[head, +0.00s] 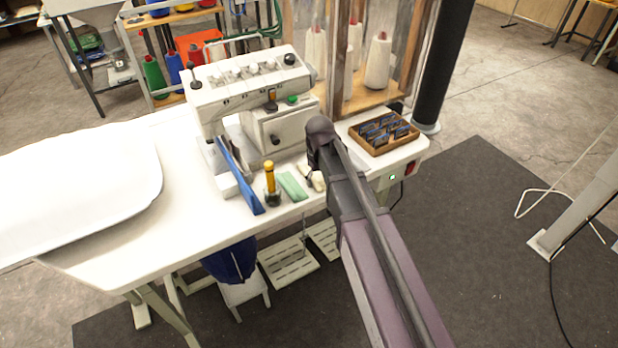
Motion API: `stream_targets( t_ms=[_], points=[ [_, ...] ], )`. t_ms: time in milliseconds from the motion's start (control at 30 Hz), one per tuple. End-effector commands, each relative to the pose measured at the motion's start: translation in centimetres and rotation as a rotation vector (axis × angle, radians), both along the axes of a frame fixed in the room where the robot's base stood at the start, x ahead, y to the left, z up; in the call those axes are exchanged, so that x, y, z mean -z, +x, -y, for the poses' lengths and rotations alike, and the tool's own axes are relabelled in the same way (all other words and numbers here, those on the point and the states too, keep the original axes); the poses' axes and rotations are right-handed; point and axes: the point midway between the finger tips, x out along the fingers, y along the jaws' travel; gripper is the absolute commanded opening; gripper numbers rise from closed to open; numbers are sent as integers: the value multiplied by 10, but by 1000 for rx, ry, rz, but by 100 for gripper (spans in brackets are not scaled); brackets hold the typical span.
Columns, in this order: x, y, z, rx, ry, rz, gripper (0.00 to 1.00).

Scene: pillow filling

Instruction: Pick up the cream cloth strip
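A small cream piece (318,181), which looks like the cream cloth strip, lies near the front edge of the white table (120,255). It is just right of a light green strip (292,186). My dark arm reaches in from the lower right and covers part of the cream piece's surroundings. The end of my arm is above the table, close to the cream piece. My gripper's fingers are hidden behind the arm, so I cannot see whether they touch anything.
A white sewing machine (250,95) stands behind the strips. A long blue piece (240,178) and a dark bottle with a yellow top (271,184) are to the left. A wooden tray (384,147) of dark items is at right. The table's left holds a large white sheet-like piece (80,180).

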Motion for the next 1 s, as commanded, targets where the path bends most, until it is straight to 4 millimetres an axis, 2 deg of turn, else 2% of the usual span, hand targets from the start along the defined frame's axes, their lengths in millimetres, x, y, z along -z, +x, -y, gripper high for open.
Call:
stream_targets(
  t_ms=[33,100,133,667,733,767,1000],
  points=[
    [0,0,0,0,-1,1,38],
    [0,0,0,0,-1,1,17],
    [0,0,0,0,-1,1,12],
    [-1,0,1,0,-2,0,8],
    [-2,0,1,0,-2,0,7],
    [-3,0,1,0,-2,0,0],
    [-17,0,0,0,-1,0,0]
  ],
)
